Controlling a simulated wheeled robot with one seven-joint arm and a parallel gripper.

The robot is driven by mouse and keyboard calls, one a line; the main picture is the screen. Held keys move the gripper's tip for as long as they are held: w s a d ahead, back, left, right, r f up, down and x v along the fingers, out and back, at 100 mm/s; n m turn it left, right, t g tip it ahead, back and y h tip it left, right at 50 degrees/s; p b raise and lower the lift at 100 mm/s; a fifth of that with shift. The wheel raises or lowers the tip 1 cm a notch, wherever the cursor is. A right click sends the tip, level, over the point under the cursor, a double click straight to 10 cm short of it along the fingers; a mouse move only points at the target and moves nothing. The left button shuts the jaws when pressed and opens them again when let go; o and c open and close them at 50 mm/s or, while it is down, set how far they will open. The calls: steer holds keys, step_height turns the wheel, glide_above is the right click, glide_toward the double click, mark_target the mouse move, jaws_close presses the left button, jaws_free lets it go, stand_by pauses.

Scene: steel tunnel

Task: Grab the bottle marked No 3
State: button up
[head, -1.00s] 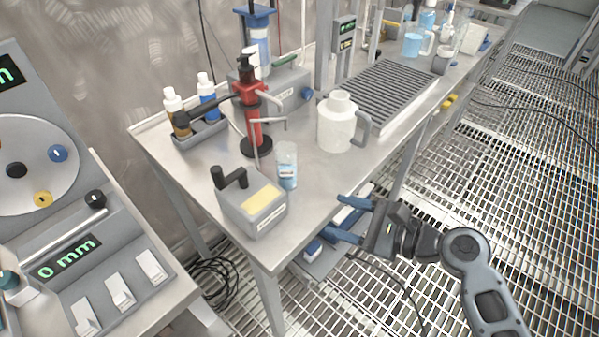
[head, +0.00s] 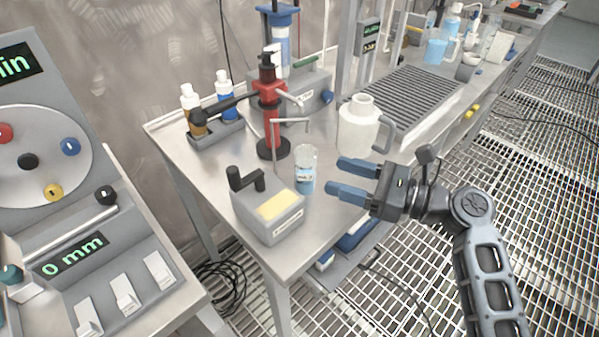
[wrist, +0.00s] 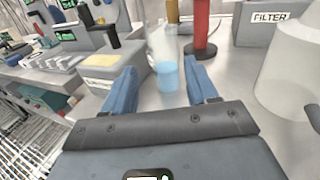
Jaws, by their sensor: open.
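A small clear bottle (head: 305,172) with blue liquid and a pale label stands upright near the front edge of the steel table. The label's number is too small to read. My gripper (head: 341,177) is open, its blue fingers pointing left toward the bottle, a little to its right. In the wrist view the bottle (wrist: 165,60) appears ahead, between the two fingers but beyond their tips. Nothing is between the fingers.
A grey box with a yellow pad (head: 268,207) stands just left of the bottle. A red stand (head: 270,115) with arms is behind it. A white jug (head: 358,125) stands behind my gripper. Two bottles in a holder (head: 216,130) are at the back left.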

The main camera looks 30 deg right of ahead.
mark_target(316, 163)
steer(key=shift+w+a+r+y, duration=0.3)
steer(key=shift+w+r+y, duration=0.1)
steer(key=shift+w, duration=0.25)
steer(key=shift+x, duration=3.5)
steer(key=shift+w+d, duration=0.1)
steer(key=shift+d, duration=0.05)
steer(key=shift+c, duration=0.5)
steer(key=c, duration=0.8)
steer(key=shift+o, duration=0.2)
